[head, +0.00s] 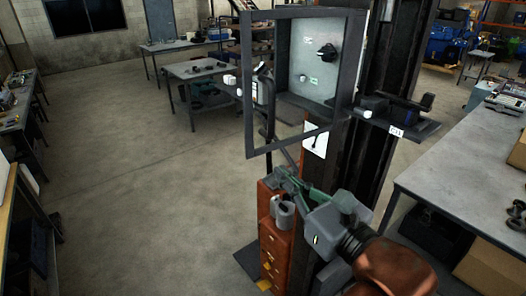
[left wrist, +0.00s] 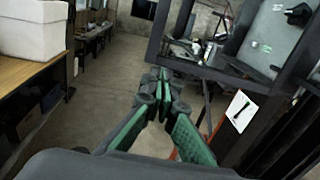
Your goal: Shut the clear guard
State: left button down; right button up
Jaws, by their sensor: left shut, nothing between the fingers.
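The clear guard (head: 246,95) is a see-through pane in a thick dark frame, standing upright near the dark column. Through it I see a grey panel (head: 310,65) with a black knob; the guard looks swung out from this panel. The frame also shows at the upper right in the left wrist view (left wrist: 222,77). My left gripper (head: 280,175) has green-lined fingers and is just below the frame's lower edge. Its fingertips (left wrist: 163,76) meet with nothing between them. I cannot tell whether it touches the frame. My right gripper is in neither view.
An orange drawer cabinet (head: 272,240) stands below my left gripper. A dark shelf (head: 405,122) juts out right of the column. A grey workbench (head: 465,165) is at the right, with more tables (head: 195,70) behind. The floor (head: 130,180) at left is open.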

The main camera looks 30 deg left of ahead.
aim_at(256, 150)
pick_arm(q)
jog(key=p+x, duration=0.2)
jog(key=x, duration=0.6)
jog(key=shift+a+p, duration=0.1)
jog(key=shift+p, duration=0.25)
jog(key=shift+w+a, duration=0.15)
jog(key=shift+a, duration=0.05)
